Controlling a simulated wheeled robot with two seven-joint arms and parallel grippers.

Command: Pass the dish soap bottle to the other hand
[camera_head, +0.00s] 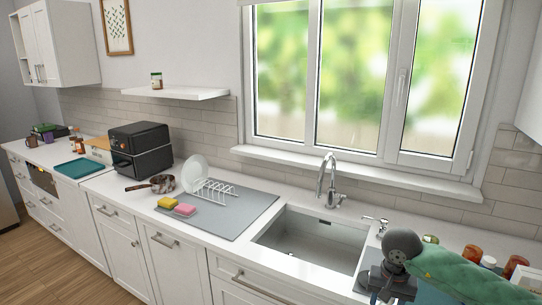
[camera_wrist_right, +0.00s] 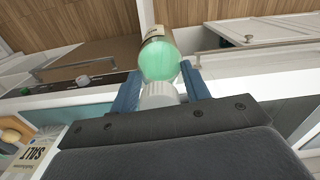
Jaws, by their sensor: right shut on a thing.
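In the right wrist view the dish soap bottle (camera_wrist_right: 158,62) shows its translucent green body, with a pale label at the top edge. A whitish round part lies nearer the camera, between the blue fingers. My right gripper (camera_wrist_right: 161,73) is shut on the bottle, one finger on each side. In the head view my right gripper (camera_head: 385,286) hangs at the lower right, in front of the sink's right end. I cannot make out the bottle there. My left gripper is not in view.
The sink (camera_head: 310,242) with its tap (camera_head: 327,180) is at the middle right. Left of it, a grey mat (camera_head: 240,217) bears a dish rack (camera_head: 213,191) and two sponges. A saucepan (camera_head: 163,184) and black appliance (camera_head: 140,150) stand farther left. Jars (camera_head: 472,254) stand far right.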

